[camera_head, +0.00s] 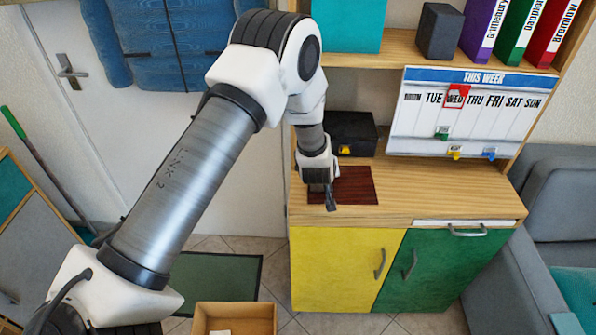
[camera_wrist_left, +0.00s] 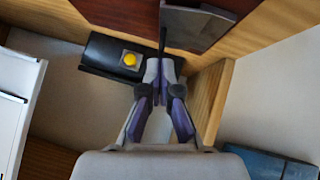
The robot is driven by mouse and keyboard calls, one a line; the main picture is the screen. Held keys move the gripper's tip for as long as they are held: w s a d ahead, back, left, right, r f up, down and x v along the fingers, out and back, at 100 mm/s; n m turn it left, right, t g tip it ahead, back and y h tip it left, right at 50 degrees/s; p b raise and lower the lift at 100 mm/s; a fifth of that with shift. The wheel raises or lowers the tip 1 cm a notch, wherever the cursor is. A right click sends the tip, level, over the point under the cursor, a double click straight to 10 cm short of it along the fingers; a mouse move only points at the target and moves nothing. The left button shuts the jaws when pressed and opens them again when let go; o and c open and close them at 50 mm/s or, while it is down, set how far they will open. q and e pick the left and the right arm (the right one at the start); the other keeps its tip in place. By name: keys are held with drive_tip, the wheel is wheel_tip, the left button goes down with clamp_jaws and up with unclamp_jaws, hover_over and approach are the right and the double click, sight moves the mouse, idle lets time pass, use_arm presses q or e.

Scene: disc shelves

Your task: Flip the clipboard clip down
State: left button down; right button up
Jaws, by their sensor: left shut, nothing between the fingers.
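The clipboard is a dark red-brown board (camera_head: 357,186) lying on the wooden cabinet top. In the left wrist view the board (camera_wrist_left: 115,14) is at the top edge and partly cut off. A grey plate that looks like its clip (camera_wrist_left: 195,27) stands out from the board there; its exact angle is hard to tell. My left gripper (camera_head: 331,200) is over the board's left end in the head view and hides that part. In the wrist view the left gripper (camera_wrist_left: 165,66) is shut and empty, its tips close to the plate; I cannot tell whether they touch. My right gripper is not in view.
A black box (camera_head: 350,132) with a yellow button stands behind the board. A weekly planner (camera_head: 470,115) leans at the back right. The cabinet top (camera_head: 440,190) right of the board is clear. A shelf (camera_head: 385,48) with binders is above.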

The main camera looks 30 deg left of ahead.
use_arm(q)
drive_tip(key=shift+a, duration=0.15)
drive_tip(key=shift+s+r+p, duration=0.1)
drive_tip(key=shift+r+p, duration=0.5)
drive_tip(key=shift+r, duration=0.2)
drive_tip(key=s+d+r, duration=0.2)
drive_tip(key=r, duration=0.3)
drive_tip(key=s+d+r, duration=0.2)
drive_tip(key=s+r, duration=0.1)
drive_tip(key=r, duration=0.3)
drive_tip(key=shift+s+d+p, duration=0.2)
drive_tip(key=shift+d+p, duration=0.15)
drive_tip(key=shift+p, duration=0.1)
drive_tip(key=shift+f, duration=0.1)
